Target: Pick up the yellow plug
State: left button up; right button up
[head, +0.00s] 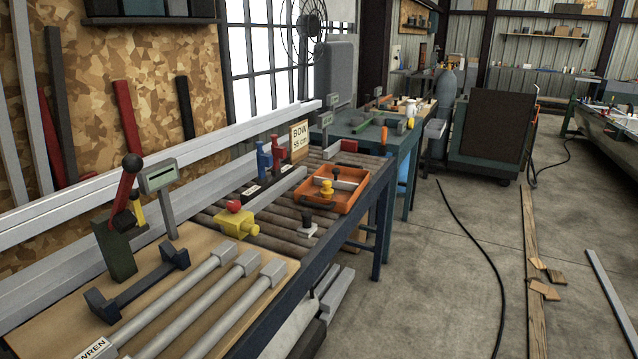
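A small yellow plug (327,191), shaped like a knob with a wider base, stands in an orange tray (351,204) on the roller bench (275,238). A grey bar-like piece (345,184) lies behind it in the tray. The tray wall hides part of the tray floor. Neither of my grippers shows in the head view.
A yellow box with a red button (238,224) and a black knob on a white base (307,226) stand left of and in front of the tray. Grey rods (200,305) and a red lever (125,190) are nearer. A black hose (478,245) crosses the floor at right.

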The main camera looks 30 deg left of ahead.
aim_at(327, 193)
jog(key=i+l+u, duration=0.1)
jog(key=i+u, duration=0.25)
jog(key=u, duration=0.15)
jog(key=i+l+u, duration=0.25)
jog(key=u, duration=0.25)
jog(key=i+l+u, duration=0.3)
jog(key=u, duration=0.15)
jog(key=i+l+u, duration=0.15)
jog(key=l+u, duration=0.35)
